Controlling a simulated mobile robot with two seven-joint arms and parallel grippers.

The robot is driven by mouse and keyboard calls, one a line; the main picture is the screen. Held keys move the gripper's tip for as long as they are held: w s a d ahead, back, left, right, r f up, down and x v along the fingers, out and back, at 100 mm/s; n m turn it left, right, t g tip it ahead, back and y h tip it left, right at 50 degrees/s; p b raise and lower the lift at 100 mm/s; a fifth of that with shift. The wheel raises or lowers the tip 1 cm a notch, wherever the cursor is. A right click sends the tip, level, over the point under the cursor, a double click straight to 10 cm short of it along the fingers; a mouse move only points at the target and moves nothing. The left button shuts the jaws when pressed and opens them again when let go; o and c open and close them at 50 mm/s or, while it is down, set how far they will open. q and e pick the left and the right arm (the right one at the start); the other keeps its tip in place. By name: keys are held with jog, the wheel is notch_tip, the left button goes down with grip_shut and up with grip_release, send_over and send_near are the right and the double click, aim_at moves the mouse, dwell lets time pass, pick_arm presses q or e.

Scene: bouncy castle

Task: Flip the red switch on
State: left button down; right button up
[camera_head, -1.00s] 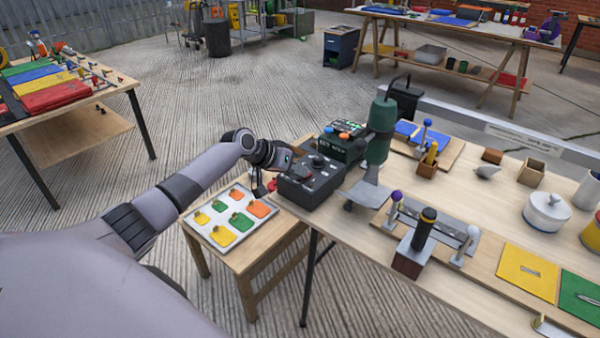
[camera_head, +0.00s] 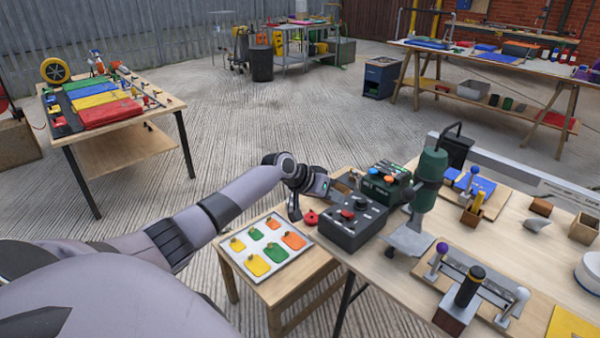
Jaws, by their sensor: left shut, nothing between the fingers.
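A dark grey control box (camera_head: 352,223) stands at the left end of the long workbench, with a small dark knob and a small red spot (camera_head: 347,214) on top. A round red knob-like part (camera_head: 311,217) shows at its left side. I cannot tell which of these red parts is the red switch, nor whether it is on or off. My left gripper (camera_head: 294,212) is shut and empty, pointing down just left of the red knob-like part, with a small gap seen between them. My right gripper is not in view.
A low table with a tray (camera_head: 268,268) of coloured tags stands below my left gripper. A green-and-black box (camera_head: 387,184) and a green press (camera_head: 430,178) stand close behind and right of the control box. The concrete floor to the left is open.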

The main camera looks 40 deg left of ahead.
pick_arm(q)
jog(key=v, duration=1)
jog(key=shift+a+b, duration=0.3)
jog(key=shift+a, duration=0.15)
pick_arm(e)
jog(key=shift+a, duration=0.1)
pick_arm(q)
jog(key=shift+f, duration=0.1)
